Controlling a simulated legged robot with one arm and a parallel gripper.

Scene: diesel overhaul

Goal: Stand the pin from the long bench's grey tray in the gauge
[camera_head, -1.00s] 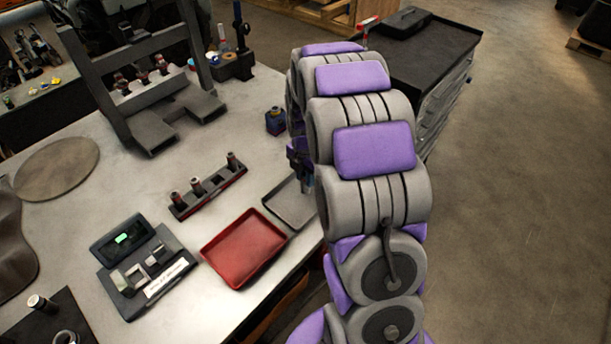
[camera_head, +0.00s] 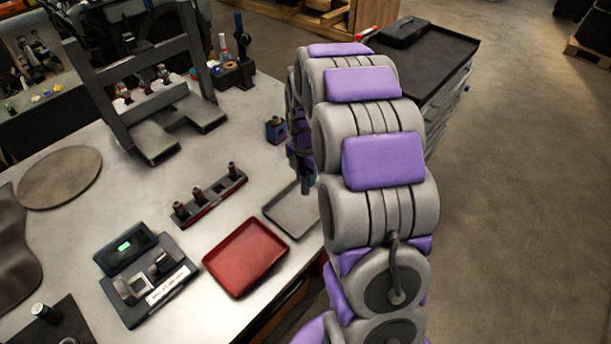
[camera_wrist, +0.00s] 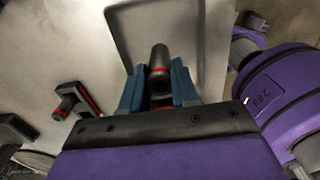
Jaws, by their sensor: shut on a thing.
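The grey tray (camera_head: 292,222) lies at the near edge of the long bench, partly behind my arm, and its visible floor is empty. My gripper (camera_wrist: 160,84) is shut on the pin (camera_wrist: 159,57), a grey cylinder with a red band, held between two blue fingers. The tray shows behind it in the wrist view (camera_wrist: 205,50). In the head view my gripper (camera_head: 305,178) is at the tray's far right side, mostly hidden by my arm. The gauge (camera_head: 180,277), a dark base with a green-lit display and metal blocks, lies left of the red tray.
A red tray (camera_head: 245,257) sits between the gauge and the grey tray. A dark rack (camera_head: 213,198) with several upright pins stands behind it. Bare bench lies around the gauge.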

